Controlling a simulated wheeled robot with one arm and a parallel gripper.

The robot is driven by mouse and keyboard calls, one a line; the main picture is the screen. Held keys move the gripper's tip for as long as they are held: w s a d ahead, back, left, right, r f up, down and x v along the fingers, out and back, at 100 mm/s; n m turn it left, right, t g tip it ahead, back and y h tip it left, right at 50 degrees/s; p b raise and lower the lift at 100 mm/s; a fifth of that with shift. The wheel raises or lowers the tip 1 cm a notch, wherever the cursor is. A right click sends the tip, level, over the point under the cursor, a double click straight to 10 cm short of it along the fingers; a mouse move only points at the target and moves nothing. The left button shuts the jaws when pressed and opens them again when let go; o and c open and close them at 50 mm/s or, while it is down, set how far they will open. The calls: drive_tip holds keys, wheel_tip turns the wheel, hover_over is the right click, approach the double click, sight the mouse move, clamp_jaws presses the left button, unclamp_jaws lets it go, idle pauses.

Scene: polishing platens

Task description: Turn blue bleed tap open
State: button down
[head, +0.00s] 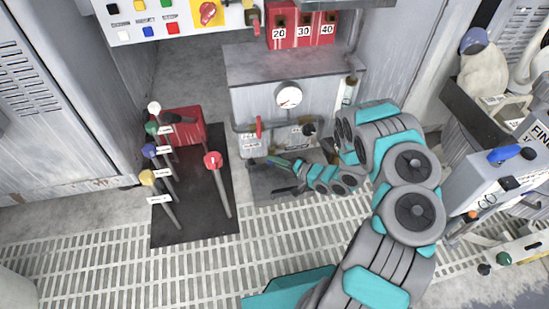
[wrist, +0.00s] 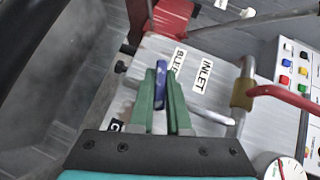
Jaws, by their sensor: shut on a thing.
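The blue bleed tap (wrist: 161,88) shows in the wrist view as a narrow blue handle, lengthwise between my two green fingers. My gripper (wrist: 162,74) is shut on it, with one finger on each side. The partly covered bleed label (wrist: 179,60) is just beyond, beside the inlet label (wrist: 202,75). In the head view my gripper (head: 271,162) is low at the front of the grey cabinet, below its pipework. The blue tap cannot be made out there. The tap's base is hidden by my fingers.
A red-handled tap (wrist: 284,95) is right of the labels, also seen in the head view (head: 258,128). A pressure gauge (head: 288,95) is above the pipework. Coloured levers (head: 163,160) stand on a black mat (head: 198,225) to the left. Grated floor lies in front.

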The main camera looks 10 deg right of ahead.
drive_tip(key=n+h+p, duration=0.1)
drive_tip(key=n+g+h+p, duration=0.1)
drive_tip(key=shift+a+r+h+p, duration=0.1)
drive_tip(key=shift+r+h+p, duration=0.1)
drive_tip(key=shift+h+p, duration=0.15)
drive_tip(key=n+h, duration=0.1)
drive_tip(key=h, duration=0.1)
drive_tip(key=shift+f+n+g+h+p, duration=0.15)
drive_tip(key=shift+n+g+h+p, duration=0.15)
drive_tip(key=shift+n+h+p, duration=0.1)
drive_tip(key=shift+f+n+g+h+b, duration=0.15)
drive_tip(key=shift+n+h+b, duration=0.25)
drive_tip(key=shift+h+b, duration=0.2)
drive_tip(key=shift+f+n+g+h+b, duration=0.1)
drive_tip(key=shift+n+g+h+b, duration=0.05)
drive_tip(key=shift+n+h+b, duration=0.65)
drive_tip(key=shift+h+b, duration=0.75)
drive_tip(key=shift+r+n+h+b, duration=0.15)
drive_tip(key=shift+n+h+b, duration=0.15)
drive_tip(key=shift+h+b, duration=0.35)
drive_tip(key=shift+r, duration=0.1)
drive_tip(key=c, duration=0.9)
unclamp_jaws()
